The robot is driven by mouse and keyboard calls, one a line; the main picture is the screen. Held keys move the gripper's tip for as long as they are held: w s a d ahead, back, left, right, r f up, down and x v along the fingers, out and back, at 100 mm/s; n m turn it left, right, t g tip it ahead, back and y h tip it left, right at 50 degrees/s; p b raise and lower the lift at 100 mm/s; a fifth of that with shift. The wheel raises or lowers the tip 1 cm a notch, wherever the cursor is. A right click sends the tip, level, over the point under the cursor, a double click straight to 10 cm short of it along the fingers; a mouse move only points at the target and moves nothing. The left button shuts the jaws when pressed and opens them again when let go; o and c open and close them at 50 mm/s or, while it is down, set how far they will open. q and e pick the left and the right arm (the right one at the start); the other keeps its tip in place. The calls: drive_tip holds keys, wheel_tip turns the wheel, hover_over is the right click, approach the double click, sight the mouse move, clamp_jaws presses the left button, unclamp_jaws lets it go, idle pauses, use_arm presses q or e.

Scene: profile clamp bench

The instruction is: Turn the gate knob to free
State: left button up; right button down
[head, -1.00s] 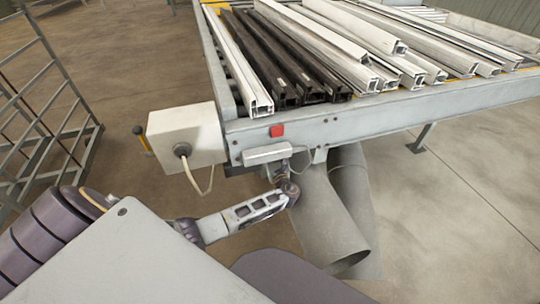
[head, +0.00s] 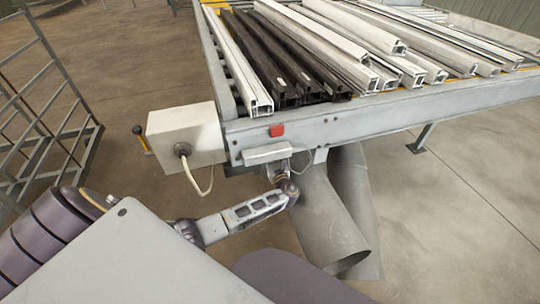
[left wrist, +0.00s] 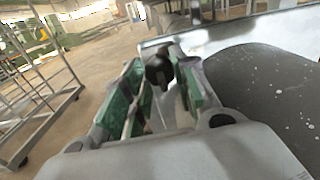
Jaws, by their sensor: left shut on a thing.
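My left gripper (head: 280,174) reaches under the front edge of the bench (head: 370,122), below a small light-grey housing (head: 267,153). In the left wrist view, the green-padded fingers of my left gripper (left wrist: 160,85) are shut around a dark round knob (left wrist: 159,68). In the head view, the knob is hidden by the gripper and the housing, and its turn position cannot be told. My right gripper is in neither view.
White and dark profiles (head: 290,75) lie on the bench. Grey ducts (head: 325,220) stand just right of my left gripper. A rack (head: 45,110) stands at the left.

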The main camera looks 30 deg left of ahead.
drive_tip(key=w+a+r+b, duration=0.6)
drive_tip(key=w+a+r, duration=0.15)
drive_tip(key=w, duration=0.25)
use_arm(q)
drive_tip(key=shift+f+n+b, duration=0.1)
drive_tip(key=shift+n+b, duration=3.05)
drive_tip(key=shift+n, duration=5.65)
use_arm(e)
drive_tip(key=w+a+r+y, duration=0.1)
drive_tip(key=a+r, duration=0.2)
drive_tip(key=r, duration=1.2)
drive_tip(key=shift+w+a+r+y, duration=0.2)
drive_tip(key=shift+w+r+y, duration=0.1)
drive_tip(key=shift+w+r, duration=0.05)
use_arm(q)
drive_tip(key=o, duration=1.1)
drive_tip(key=shift+c, duration=0.2)
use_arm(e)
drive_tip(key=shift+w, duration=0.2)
